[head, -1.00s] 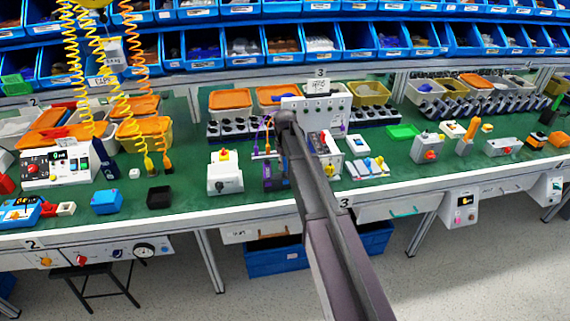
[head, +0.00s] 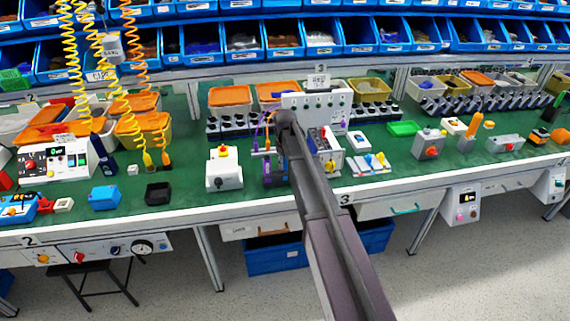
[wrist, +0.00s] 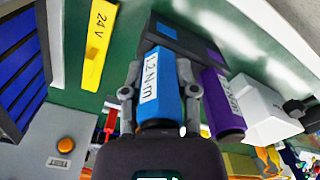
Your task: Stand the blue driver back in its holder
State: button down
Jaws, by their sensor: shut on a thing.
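My gripper (wrist: 160,104) is shut on the blue driver (wrist: 163,80), with one finger on each side of its handle. The handle carries a white label reading 1.2 N·m. The dark holder block (wrist: 188,42) lies at the far end of the driver in the wrist view. A purple driver (wrist: 222,100) is beside the blue one, at the same block. I cannot tell how deep the blue driver sits in the block. In the head view my arm hides most of this spot; a purple part (head: 268,172) shows at its left.
A yellow 24 V strip (wrist: 97,45) and a grey box with an orange button (wrist: 65,144) are left in the wrist view. A white box (wrist: 268,110) stands close right of the purple driver. Coiled cords (head: 150,125) hang at left in the head view.

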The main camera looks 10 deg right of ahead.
jog(key=shift+f+b, duration=0.3)
jog(key=shift+f, duration=0.05)
jog(key=shift+c, duration=1.5)
grip_release()
jog(key=shift+r, duration=0.2)
notch_tip(320, 180, up, 13)
jog(key=p, duration=1.3)
jog(key=shift+f, duration=0.1)
